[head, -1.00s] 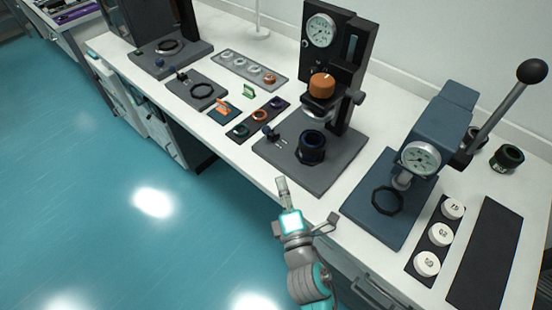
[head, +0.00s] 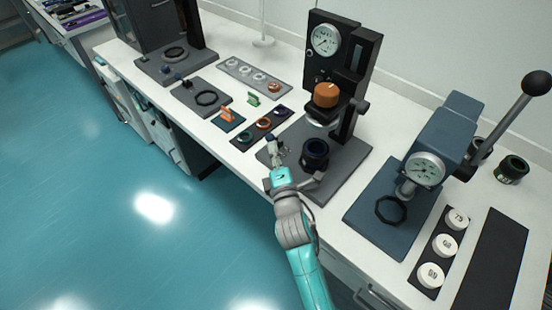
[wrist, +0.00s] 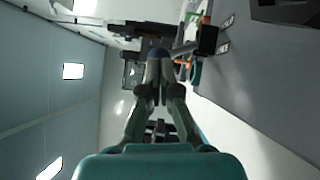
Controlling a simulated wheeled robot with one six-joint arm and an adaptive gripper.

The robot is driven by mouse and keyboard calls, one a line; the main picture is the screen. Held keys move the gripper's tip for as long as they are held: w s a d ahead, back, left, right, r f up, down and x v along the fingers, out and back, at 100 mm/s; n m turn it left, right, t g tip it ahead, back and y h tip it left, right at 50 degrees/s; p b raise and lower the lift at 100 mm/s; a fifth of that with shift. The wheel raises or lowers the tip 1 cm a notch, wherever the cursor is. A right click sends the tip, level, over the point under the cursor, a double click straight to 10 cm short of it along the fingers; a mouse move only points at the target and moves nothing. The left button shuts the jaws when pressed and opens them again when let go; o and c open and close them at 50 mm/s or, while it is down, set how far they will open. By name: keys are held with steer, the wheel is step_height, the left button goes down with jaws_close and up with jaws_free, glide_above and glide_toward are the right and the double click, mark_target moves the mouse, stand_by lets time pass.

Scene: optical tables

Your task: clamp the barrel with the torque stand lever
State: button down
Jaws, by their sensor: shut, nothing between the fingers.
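The torque stand (head: 345,80) is a black column with a dial gauge and an orange knob (head: 326,95), on a dark grey base. The dark barrel (head: 314,151) stands upright on that base, under the press head. The lever with a blue knob (head: 269,138) is at the base's front left. My gripper (head: 275,155) is shut and empty, right by the lever. In the wrist view the closed fingertips (wrist: 158,85) are just in front of the blue knob (wrist: 157,54). I cannot tell whether they touch it. The lever's lower part is partly hidden by my gripper.
A blue press (head: 440,140) with a long black-knobbed handle stands to the right. White numbered weights (head: 445,245) sit in a dark tray. Left of the stand are a ring tray (head: 262,125), an orange clip (head: 227,114) and a small fixture (head: 203,98). The aisle floor is clear.

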steer(key=shift+w+d+r+m+g, duration=0.2)
steer(key=shift+w+r+m+g, duration=0.2)
steer(key=shift+m, duration=0.3)
stand_by(0.6)
steer(key=shift+w+d+r+m+g+h, duration=0.45)
steer(key=shift+w+r+m+g, duration=0.15)
steer(key=shift+m+g, duration=0.4)
steer(key=shift+w+d+r+m+g, duration=0.15)
steer(key=shift+w+d+m+g, duration=0.15)
steer(key=shift+m, duration=0.25)
steer(key=shift+w+d+r+m+g, duration=0.15)
steer(key=shift+w+m+g, duration=0.15)
steer(key=shift+m, duration=0.25)
steer(key=shift+w+d+m+g, duration=0.3)
steer(key=shift+m+g, duration=0.2)
steer(key=shift+g, duration=0.1)
steer(key=shift+a+f+y, duration=0.1)
steer(key=shift+y, duration=0.15)
steer(key=shift+r, duration=0.8)
